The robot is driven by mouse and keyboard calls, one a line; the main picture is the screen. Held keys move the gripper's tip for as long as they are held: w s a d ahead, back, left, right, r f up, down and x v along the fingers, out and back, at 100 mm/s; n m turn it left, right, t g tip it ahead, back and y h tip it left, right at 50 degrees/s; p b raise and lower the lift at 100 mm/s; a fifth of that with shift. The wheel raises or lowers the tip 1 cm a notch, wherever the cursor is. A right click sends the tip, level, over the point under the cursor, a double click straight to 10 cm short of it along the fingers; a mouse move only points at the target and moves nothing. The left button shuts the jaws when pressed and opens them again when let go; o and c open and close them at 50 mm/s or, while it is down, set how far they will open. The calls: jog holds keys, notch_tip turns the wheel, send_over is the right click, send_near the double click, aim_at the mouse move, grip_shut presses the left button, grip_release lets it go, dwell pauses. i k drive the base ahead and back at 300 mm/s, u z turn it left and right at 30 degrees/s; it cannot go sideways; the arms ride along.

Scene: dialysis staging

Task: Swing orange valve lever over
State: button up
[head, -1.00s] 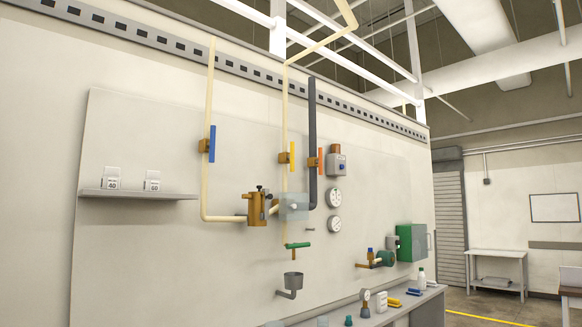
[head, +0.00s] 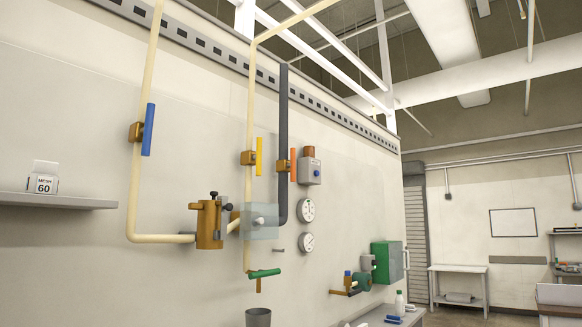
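The orange valve lever (head: 293,164) stands upright on a brass valve body (head: 282,165) on the dark grey pipe (head: 283,110), in line with that pipe. It is to the right of the yellow lever (head: 259,157) and just left of a grey box with an orange-brown top (head: 310,170). A blue lever (head: 148,130) stands upright on the cream pipe further left. My gripper is not in view.
A brass strainer (head: 209,224), a clear box (head: 259,221) and a green-handled tap (head: 264,273) stick out from the wall below. Two gauges (head: 307,210) sit at right. A shelf (head: 58,200) juts out at left. A bench top (head: 385,317) shows at bottom right.

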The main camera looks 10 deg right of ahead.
aim_at(292, 165)
jog(key=z, duration=0.5)
jog(key=i, duration=2.95)
jog(key=u, duration=0.35)
